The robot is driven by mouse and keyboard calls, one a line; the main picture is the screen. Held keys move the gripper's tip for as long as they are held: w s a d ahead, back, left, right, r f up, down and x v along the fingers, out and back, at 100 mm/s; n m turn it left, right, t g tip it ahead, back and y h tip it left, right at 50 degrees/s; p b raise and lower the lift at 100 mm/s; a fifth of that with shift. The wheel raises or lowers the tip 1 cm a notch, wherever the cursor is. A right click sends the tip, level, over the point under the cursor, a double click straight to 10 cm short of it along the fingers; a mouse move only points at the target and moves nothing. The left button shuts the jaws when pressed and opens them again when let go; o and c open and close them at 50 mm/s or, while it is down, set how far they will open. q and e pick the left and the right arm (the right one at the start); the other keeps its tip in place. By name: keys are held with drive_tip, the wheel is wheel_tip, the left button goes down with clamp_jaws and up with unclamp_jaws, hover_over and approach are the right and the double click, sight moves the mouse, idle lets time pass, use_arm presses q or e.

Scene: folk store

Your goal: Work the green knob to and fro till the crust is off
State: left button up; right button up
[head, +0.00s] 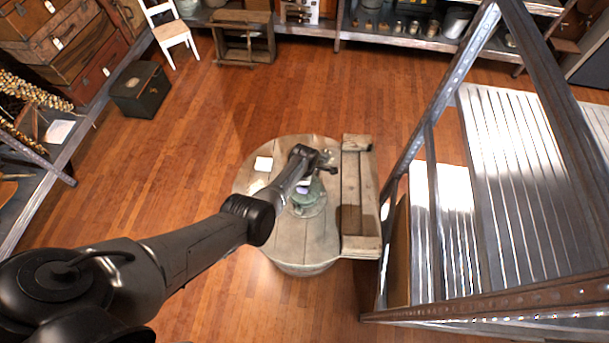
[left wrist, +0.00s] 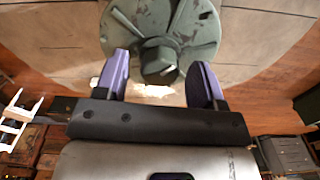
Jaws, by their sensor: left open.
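A grey-green device with a round, disc-like body (head: 310,205) stands on a round wooden tabletop (head: 270,210). In the left wrist view its lobed, stained disc (left wrist: 195,25) fills the top middle, and the green knob (left wrist: 158,64) juts out from it with darker marks on its face. My left gripper (left wrist: 160,72) is open, with one purple-sided finger on each side of the knob and a gap on both sides. In the head view my left gripper (head: 320,167) is over the device and partly hides it. My right gripper is in neither view.
A wooden crate-like frame (head: 352,195) lies at the tabletop's right side. A metal shelf rack (head: 430,190) stands close by on the right. A white paper (head: 263,163) lies on the tabletop. The wooden floor (head: 190,170) to the left is clear.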

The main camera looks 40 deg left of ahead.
use_arm(q)
wheel_tip(320, 180, up, 14)
drive_tip(key=p, duration=0.4)
drive_tip(key=shift+f, duration=0.2)
drive_tip(key=shift+f, duration=0.1)
